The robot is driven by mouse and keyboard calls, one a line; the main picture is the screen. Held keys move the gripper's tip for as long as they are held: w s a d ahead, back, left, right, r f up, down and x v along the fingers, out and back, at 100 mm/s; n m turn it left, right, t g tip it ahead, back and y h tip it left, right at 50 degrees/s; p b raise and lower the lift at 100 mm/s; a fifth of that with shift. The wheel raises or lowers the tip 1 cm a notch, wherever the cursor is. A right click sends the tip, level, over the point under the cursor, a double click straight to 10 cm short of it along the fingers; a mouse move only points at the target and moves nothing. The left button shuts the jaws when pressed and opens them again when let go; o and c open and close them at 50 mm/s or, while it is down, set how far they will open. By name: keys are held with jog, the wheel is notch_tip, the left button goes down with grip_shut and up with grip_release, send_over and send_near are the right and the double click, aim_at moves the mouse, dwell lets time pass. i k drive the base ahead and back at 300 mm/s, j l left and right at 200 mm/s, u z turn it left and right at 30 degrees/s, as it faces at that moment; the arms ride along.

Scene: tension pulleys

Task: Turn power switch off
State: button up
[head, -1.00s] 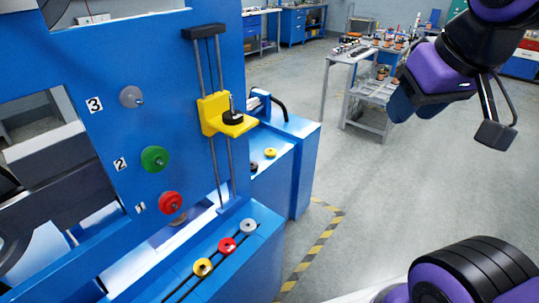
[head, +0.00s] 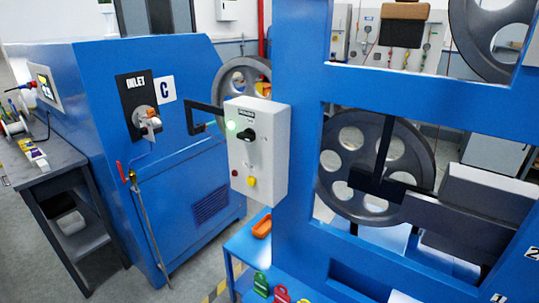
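The power switch is a black rotary knob (head: 246,134) on the front of a grey-white control box (head: 270,160) near the middle of the head view. A red button (head: 235,172) and a yellow button (head: 251,181) are lower on the same face. A small dark label is above the knob, too small to read. The box is on a black bracket beside the blue machine frame. My gripper is not in view.
A blue cabinet (head: 90,110) marked INLET and C stands at left, with a cluttered side table (head: 40,165). The blue frame (head: 300,235) with large grey wheels (head: 375,165) fills the right. A low blue bench with padlock-like coloured items (head: 262,284) lies below the box.

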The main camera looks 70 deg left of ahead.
aim_at(248, 135)
jog(key=u, duration=2.35)
